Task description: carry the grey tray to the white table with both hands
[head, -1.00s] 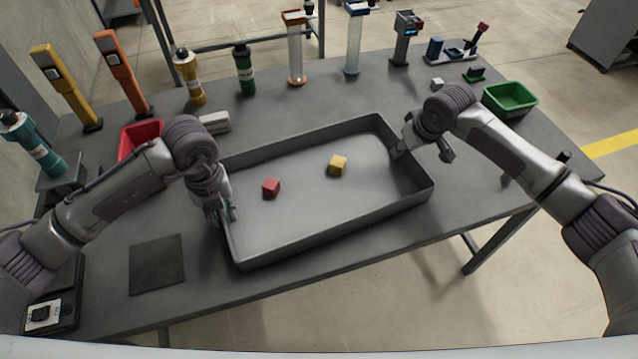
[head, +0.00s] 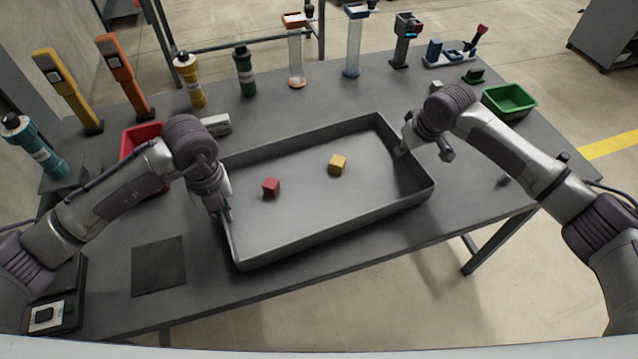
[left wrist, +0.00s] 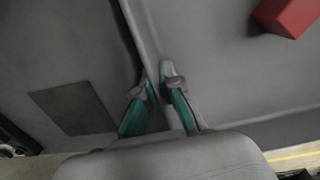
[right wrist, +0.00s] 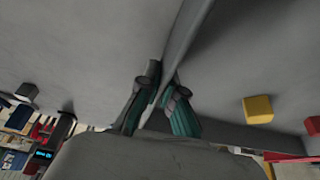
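The grey tray (head: 330,233) rests on the grey worktable, with a red cube (head: 271,187) and a yellow cube (head: 338,164) inside. My left gripper (head: 226,212) is at the tray's left end wall. In the left wrist view its fingers (left wrist: 162,88) are closed on the wall, one on each side. My right gripper (head: 402,150) is at the right end wall. In the right wrist view its fingers (right wrist: 164,85) are closed on that wall. No white table can be made out.
The grey worktable (head: 330,262) holds a red bin (head: 140,138) behind my left arm and a green bin (head: 510,100) at the right. Bottles, scanners and tubes line the back edge. A dark square mat (head: 158,266) lies at front left.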

